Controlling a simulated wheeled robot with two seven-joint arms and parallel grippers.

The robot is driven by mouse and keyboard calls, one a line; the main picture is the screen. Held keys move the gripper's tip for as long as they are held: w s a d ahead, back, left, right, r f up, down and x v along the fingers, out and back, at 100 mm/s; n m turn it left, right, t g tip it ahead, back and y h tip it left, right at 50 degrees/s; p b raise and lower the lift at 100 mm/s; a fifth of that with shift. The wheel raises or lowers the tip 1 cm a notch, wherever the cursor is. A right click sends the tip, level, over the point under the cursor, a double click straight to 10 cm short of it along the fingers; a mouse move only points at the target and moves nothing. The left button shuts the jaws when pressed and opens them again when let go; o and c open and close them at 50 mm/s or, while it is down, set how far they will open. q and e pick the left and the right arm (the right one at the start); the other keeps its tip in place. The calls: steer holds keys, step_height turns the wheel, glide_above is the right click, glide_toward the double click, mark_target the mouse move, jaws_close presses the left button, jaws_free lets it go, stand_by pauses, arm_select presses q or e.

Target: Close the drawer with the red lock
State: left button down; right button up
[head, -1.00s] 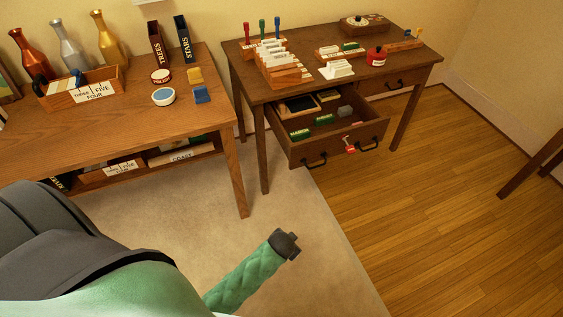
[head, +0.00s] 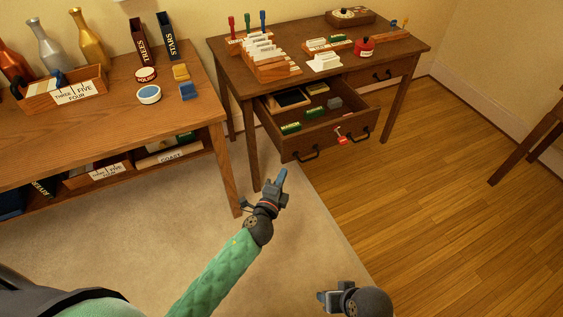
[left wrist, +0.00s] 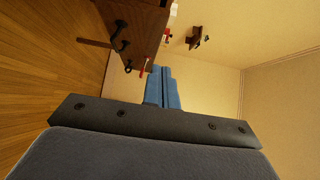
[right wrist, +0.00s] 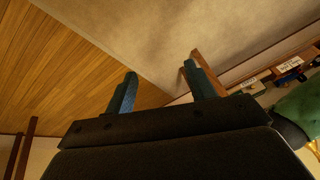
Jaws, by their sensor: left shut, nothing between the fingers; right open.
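The drawer with the red lock (head: 310,141) is pulled out of the dark desk (head: 300,81). The red lock (head: 341,139) hangs at the middle of its front, between two black handles. Green and grey items and a dark-framed tray lie inside the drawer. My left gripper (head: 281,178) is shut and empty, in front of and below the drawer's left part, apart from it. The drawer's front and red lock also show in the left wrist view, beyond the blue fingers (left wrist: 163,85). My right gripper (head: 322,298) is low at the bottom; its fingers stand apart in the right wrist view (right wrist: 160,88).
A second drawer (head: 381,75) of the desk, at the right, looks shut. A lighter wooden table (head: 120,120) with vases and boxes is at the left. The floor before the drawer is clear.

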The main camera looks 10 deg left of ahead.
arm_select(q)
steer(key=p, duration=0.2)
glide_toward(290, 139)
steer(key=w+d, duration=0.2)
steer(key=d, duration=0.1)
steer(key=w+a, duration=0.1)
steer(key=w+p, duration=0.1)
steer(key=w, duration=0.1)
steer(key=shift+w+a, duration=0.2)
steer(key=shift+a, duration=0.2)
steer(key=shift+w+a, duration=0.1)
steer(key=shift+w, duration=0.1)
steer(key=shift+f, duration=0.1)
arm_select(e)
steer(key=s+d+r+g+h, duration=0.1)
steer(key=d+r, duration=0.3)
steer(key=shift+s, duration=0.3)
steer(key=shift+r, duration=0.15)
steer(key=shift+a, duration=0.1)
